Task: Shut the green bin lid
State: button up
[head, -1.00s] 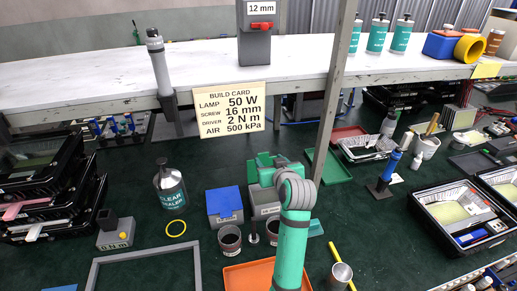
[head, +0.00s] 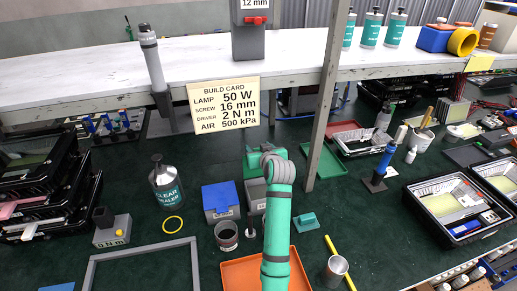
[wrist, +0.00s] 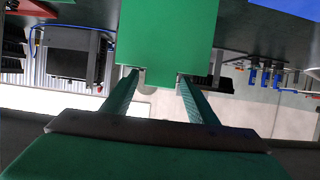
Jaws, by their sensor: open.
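The green bin lid (head: 252,160) stands raised at the back of a small grey bin (head: 254,196), partly hidden by my arm in the head view. In the wrist view the lid (wrist: 165,38) is a flat green panel filling the top middle. My gripper (wrist: 157,78) is open, its two fingers spread at the panel's near edge. I cannot tell whether the fingers touch it. In the head view my arm hides the gripper and much of the bin.
A blue-lidded bin (head: 221,202) stands left of the grey bin. A dark cup (head: 227,235), an orange tray (head: 238,274) and a teal block (head: 305,221) are close by. A grey post (head: 326,110) rises to the right.

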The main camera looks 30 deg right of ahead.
jog(key=shift+c, duration=0.7)
grip_shut()
jog(key=shift+a, duration=0.1)
jog(key=shift+s+a, duration=0.1)
